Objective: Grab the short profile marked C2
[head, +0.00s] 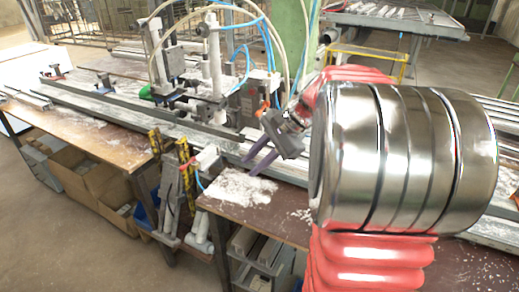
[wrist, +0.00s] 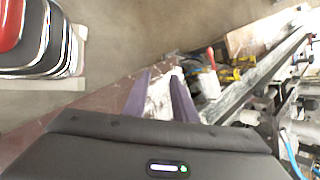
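No marking C2 can be read in either view, so I cannot tell which piece is the short profile. Long metal profiles (head: 28,97) lie at the left end of the bench. My gripper (head: 252,166) has two purple fingers and hangs over the bench near the long metal rail. In the wrist view my gripper (wrist: 160,78) shows its fingers apart with nothing held between them. Pale shavings show behind the gap. My red and silver arm hides much of the right side of the bench in the head view.
The brown bench top (head: 95,125) carries white shavings (head: 240,188). A clamp machine with upright columns (head: 215,65) and blue hoses stands behind the rail. Cardboard boxes (head: 75,178) and grey bins (head: 262,262) sit below. A yellow frame (head: 372,58) stands behind.

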